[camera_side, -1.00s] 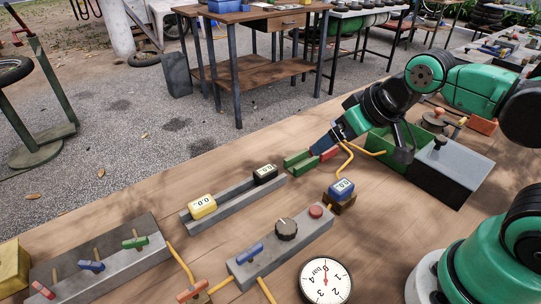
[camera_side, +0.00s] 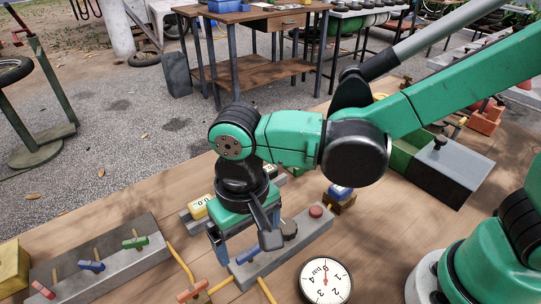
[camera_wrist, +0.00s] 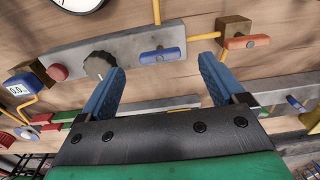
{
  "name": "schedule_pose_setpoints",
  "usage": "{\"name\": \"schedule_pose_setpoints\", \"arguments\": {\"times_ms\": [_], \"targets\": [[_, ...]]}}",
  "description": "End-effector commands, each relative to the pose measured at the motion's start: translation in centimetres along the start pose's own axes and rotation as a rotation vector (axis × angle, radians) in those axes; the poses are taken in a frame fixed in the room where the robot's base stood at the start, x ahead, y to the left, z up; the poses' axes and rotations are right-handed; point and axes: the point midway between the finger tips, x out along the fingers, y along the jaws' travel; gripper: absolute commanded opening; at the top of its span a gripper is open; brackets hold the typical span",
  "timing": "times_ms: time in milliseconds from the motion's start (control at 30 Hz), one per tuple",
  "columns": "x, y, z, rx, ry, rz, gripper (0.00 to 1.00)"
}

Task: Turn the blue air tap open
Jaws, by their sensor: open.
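A blue tap handle (camera_side: 249,253) sits on the left end of the grey panel (camera_side: 310,236), beside a black knob and a red button. My gripper (camera_side: 230,250) is above that end of the panel, pointing down. In the wrist view my gripper (camera_wrist: 162,67) is open, with the blue handle (camera_wrist: 160,55) showing between and just beyond its fingertips; it looks empty and I see no clear contact. The handle lies roughly along the panel. Another blue handle (camera_side: 91,266) is on the left grey block, between a red handle (camera_side: 43,290) and a green one (camera_side: 136,242).
A pressure gauge (camera_side: 326,281) lies in front of the panel. An orange-handled valve (camera_side: 192,291) and yellow hoses are at its left. Behind the panel, a rail with a yellow meter (camera_side: 198,207) is partly hidden by my arm. Bare table lies between the left block and rail.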

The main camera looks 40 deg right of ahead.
Motion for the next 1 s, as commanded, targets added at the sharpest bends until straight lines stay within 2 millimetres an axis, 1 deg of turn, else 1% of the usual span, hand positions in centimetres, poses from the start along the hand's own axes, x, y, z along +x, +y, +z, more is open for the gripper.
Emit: {"name": "schedule_pose_setpoints", "arguments": {"times_ms": [100, 200, 333, 567, 667, 700, 767, 800, 867, 900, 1000], "targets": [[1.4, 0.0, -0.1, 0.000, 0.001, 0.000, 0.89], [2.2, 0.0, -0.1, 0.000, 0.001, -0.001, 0.89], [2.7, 0.0, -0.1, 0.000, 0.002, -0.001, 0.89], [2.7, 0.0, -0.1, 0.000, 0.002, -0.001, 0.89], [2.7, 0.0, -0.1, 0.000, 0.002, -0.001, 0.64], [2.7, 0.0, -0.1, 0.000, 0.002, -0.001, 0.53], [2.7, 0.0, -0.1, 0.000, 0.002, -0.001, 0.35], [2.7, 0.0, -0.1, 0.000, 0.002, -0.001, 0.24], [2.7, 0.0, -0.1, 0.000, 0.002, -0.001, 0.07], [2.7, 0.0, -0.1, 0.000, 0.002, -0.001, 0.05], [2.7, 0.0, -0.1, -0.004, 0.002, -0.001, 0.05]]}}
